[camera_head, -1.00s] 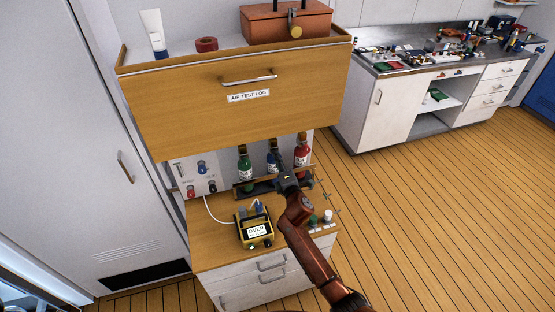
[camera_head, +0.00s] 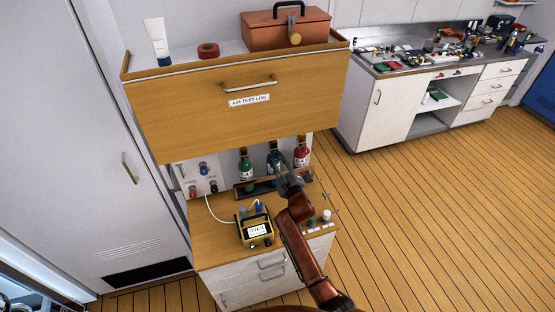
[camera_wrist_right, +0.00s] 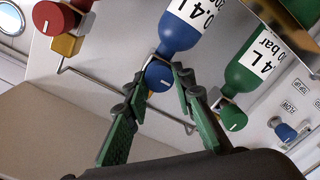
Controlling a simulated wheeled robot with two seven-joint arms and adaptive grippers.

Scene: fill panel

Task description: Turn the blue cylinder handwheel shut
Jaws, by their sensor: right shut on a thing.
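The blue cylinder (camera_head: 272,162) stands in the rack between the green cylinder (camera_head: 246,170) and the red cylinder (camera_head: 302,156). In the right wrist view the blue cylinder (camera_wrist_right: 187,22) has a round blue handwheel (camera_wrist_right: 159,75) with a white mark at its end. My right gripper (camera_wrist_right: 160,80) has its two green fingers on either side of this handwheel and is shut on it. In the head view my right gripper (camera_head: 283,172) is in front of the blue cylinder and hides part of it and its handwheel. My left gripper is not in view.
The red handwheel (camera_wrist_right: 53,18) and green handwheel (camera_wrist_right: 232,117) flank the blue one closely. A wooden drawer front (camera_head: 240,105) overhangs the cylinders. A yellow meter (camera_head: 256,230) stands on the counter (camera_head: 212,250) below. Small bottles (camera_head: 326,215) stand at its right.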

